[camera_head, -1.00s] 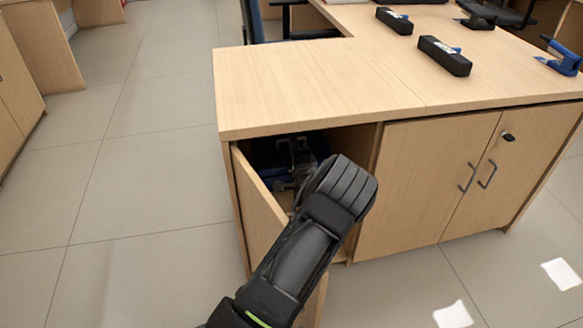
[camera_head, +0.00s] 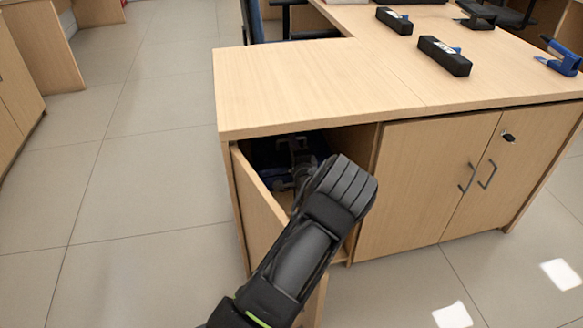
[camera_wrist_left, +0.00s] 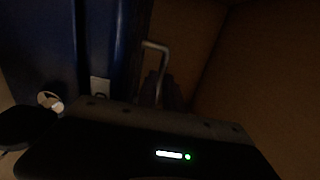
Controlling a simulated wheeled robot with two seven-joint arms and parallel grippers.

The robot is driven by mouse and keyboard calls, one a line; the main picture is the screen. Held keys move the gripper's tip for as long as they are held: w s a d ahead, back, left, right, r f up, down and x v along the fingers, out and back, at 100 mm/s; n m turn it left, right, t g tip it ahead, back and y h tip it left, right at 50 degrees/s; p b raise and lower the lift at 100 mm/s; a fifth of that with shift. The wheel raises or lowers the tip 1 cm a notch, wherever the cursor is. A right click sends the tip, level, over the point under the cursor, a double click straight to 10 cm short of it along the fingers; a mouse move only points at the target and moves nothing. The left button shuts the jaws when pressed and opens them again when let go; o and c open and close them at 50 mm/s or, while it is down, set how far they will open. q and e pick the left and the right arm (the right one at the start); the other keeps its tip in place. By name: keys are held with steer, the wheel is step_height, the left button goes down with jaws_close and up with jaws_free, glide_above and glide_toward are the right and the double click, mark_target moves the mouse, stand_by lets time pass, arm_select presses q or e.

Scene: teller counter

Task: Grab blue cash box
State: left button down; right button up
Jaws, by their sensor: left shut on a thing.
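The blue cash box (camera_head: 266,158) sits in shadow inside the open cabinet compartment, partly hidden by my left arm. In the left wrist view the dark blue box (camera_wrist_left: 45,45) fills the upper left, with a metal latch and a grey handle (camera_wrist_left: 153,46). My left gripper (camera_head: 300,163) reaches into the compartment at the box's handle and is shut on it. The dark fingers (camera_wrist_left: 168,92) are hard to make out beside the handle. My right gripper is not in view.
The compartment's wooden door (camera_head: 258,210) stands open to the left of my arm. The closed double doors (camera_head: 425,190) are to the right. The countertop (camera_head: 300,85) overhangs the opening. Black items (camera_head: 445,56) lie on the counter. Floor on the left is clear.

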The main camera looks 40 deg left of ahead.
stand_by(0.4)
arm_select(q)
steer(key=shift+w+r, duration=0.1)
steer(key=shift+r, duration=0.25)
steer(key=shift+f, duration=0.1)
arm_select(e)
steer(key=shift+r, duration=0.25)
